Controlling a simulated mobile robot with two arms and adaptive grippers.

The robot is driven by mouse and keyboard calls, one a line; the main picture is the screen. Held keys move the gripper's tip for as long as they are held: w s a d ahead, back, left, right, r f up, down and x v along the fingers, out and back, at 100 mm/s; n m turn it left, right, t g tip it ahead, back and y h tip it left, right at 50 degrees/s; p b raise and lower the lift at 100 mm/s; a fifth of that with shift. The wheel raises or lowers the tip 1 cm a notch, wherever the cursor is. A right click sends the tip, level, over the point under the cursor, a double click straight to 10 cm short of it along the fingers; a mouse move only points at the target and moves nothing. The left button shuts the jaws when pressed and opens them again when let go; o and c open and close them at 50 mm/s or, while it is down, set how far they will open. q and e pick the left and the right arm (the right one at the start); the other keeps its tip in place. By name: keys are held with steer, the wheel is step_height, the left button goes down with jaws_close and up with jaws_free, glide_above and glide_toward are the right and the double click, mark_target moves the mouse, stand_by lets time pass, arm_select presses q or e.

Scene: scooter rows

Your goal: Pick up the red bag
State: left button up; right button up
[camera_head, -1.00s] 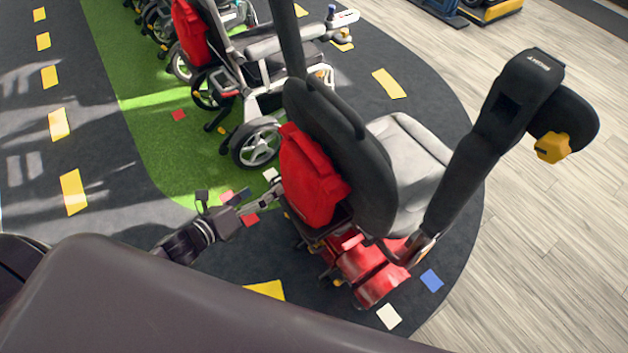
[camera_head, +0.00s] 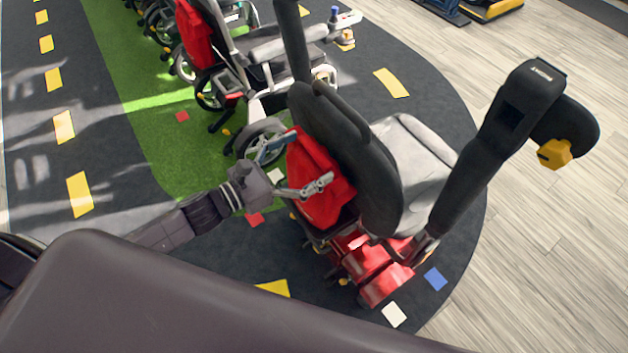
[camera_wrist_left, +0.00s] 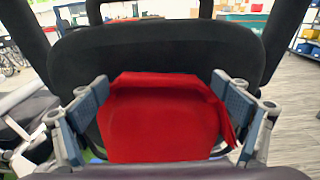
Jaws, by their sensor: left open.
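The red bag (camera_head: 318,180) hangs on the back of the nearest scooter's dark seat (camera_head: 345,150). In the left wrist view the bag (camera_wrist_left: 160,118) fills the middle, in front of the dark backrest (camera_wrist_left: 160,45). My left gripper (camera_head: 300,162) is open at the bag, with one finger towards its upper edge and the other across its lower side. In the left wrist view the open fingers (camera_wrist_left: 165,100) stand on the left and right of the bag. I cannot tell whether they touch it. My right gripper is not in view.
The scooter's red base (camera_head: 372,272) is below the seat, and its dark armrest post (camera_head: 485,150) rises at the right. A second scooter with another red bag (camera_head: 195,35) stands behind on the green strip (camera_head: 160,130). Wood floor (camera_head: 560,240) at the right is clear.

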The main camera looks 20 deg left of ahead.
arm_select(q)
steer(key=shift+x, duration=1.1)
steer(key=shift+a, duration=0.1)
steer(key=c, duration=1.9)
steer(key=shift+c, duration=0.8)
